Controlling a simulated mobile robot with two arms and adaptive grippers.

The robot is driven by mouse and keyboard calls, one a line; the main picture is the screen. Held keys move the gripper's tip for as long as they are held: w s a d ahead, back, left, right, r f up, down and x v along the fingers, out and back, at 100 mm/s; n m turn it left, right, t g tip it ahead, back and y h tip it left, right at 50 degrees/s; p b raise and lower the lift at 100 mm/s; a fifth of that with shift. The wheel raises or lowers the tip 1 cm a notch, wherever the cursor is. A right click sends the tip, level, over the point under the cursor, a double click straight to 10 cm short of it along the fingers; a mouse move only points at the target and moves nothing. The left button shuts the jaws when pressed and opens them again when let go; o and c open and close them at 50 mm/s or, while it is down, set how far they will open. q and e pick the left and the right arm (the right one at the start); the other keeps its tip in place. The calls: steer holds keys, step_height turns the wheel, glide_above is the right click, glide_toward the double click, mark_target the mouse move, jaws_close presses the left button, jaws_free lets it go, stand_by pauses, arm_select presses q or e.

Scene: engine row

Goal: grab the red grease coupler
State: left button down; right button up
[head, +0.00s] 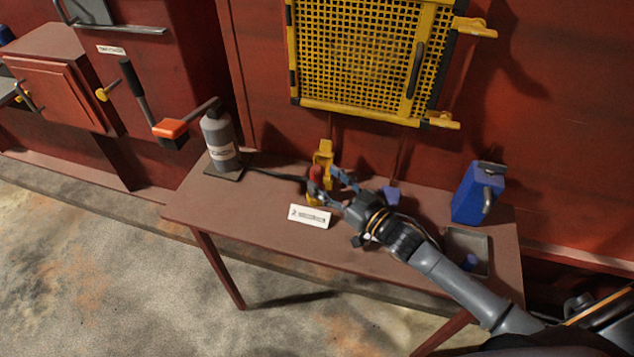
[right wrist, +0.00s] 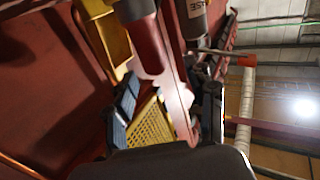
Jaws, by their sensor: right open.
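The red grease coupler (head: 316,173) sits at the yellow holder (head: 323,152) on the brown table, and a dark hose runs from it to the grey grease pump. In the right wrist view the red coupler (right wrist: 148,45) hangs at the top, with part of the yellow holder (right wrist: 106,38) beside it. My right gripper (head: 328,184) is open at the coupler, its blue-padded fingers (right wrist: 166,105) apart. The coupler's end shows near the space between the fingers; I cannot tell whether they touch it. My left gripper is not in view.
A white label card (head: 310,216) is in front of the holder. A blue can (head: 477,193) and a grey tray (head: 484,240) are at the right. A yellow mesh guard (head: 352,55) hangs behind.

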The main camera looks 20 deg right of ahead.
mark_target(321, 174)
steer(key=x, duration=0.4)
steer(key=shift+w+d+f+p, duration=0.1)
steer(key=shift+w+p, duration=0.3)
steer(key=shift+c, duration=0.2)
jaws_close()
